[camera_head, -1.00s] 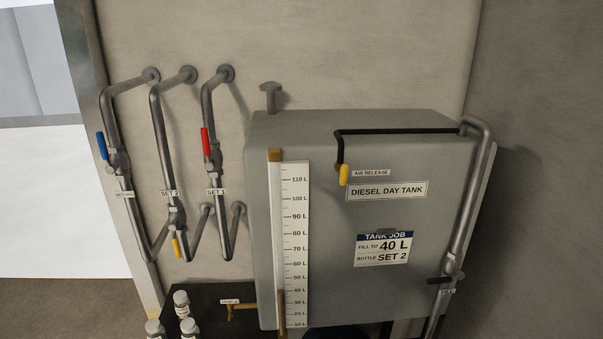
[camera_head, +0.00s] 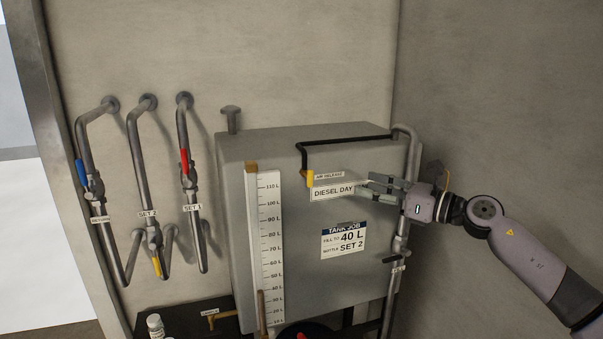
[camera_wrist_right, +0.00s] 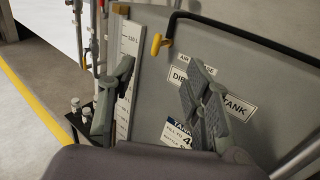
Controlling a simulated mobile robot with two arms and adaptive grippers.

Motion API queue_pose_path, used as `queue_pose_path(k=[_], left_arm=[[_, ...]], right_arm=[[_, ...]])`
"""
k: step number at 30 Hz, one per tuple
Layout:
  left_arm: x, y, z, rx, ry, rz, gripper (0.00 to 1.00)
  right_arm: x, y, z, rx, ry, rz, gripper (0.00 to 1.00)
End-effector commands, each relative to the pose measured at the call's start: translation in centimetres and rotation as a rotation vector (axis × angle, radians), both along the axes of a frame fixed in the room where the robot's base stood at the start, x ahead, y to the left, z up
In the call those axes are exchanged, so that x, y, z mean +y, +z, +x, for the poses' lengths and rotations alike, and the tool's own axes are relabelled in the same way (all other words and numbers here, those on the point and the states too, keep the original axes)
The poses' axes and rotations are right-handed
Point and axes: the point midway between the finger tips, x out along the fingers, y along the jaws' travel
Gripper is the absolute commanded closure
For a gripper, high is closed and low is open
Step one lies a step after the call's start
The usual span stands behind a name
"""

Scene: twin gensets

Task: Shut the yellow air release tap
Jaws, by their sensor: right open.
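The yellow air release tap (camera_head: 309,178) hangs from a black pipe at the top of the grey diesel day tank (camera_head: 290,310), its handle pointing down beside the AIR RELEASE label (camera_head: 329,175). The tap also shows in the right wrist view (camera_wrist_right: 156,44), beyond the fingers. My right gripper (camera_head: 366,186) reaches in from the right in front of the tank, to the right of the tap and apart from it. In the right wrist view its fingers (camera_wrist_right: 158,105) are spread and empty. My left gripper is not in view.
A black pipe (camera_head: 345,139) runs along the tank top to a grey pipe (camera_head: 413,160) at the right. A level gauge (camera_head: 270,240) stands on the tank front. Valve pipes with blue, red and yellow handles are left. Bottles (camera_head: 156,325) stand low left.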

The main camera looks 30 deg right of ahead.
Motion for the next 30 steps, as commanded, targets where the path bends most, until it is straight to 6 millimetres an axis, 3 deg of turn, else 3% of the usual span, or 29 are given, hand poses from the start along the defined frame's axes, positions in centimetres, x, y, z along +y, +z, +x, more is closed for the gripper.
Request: queue_pose_path(k=[14,30], left_arm=[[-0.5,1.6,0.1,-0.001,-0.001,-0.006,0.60],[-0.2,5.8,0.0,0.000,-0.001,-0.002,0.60]], right_arm=[[1.6,0.4,5.0,-0.002,-0.005,0.006,0.55],[3.8,0.7,10.6,-0.002,-0.004,0.010,0.55]])
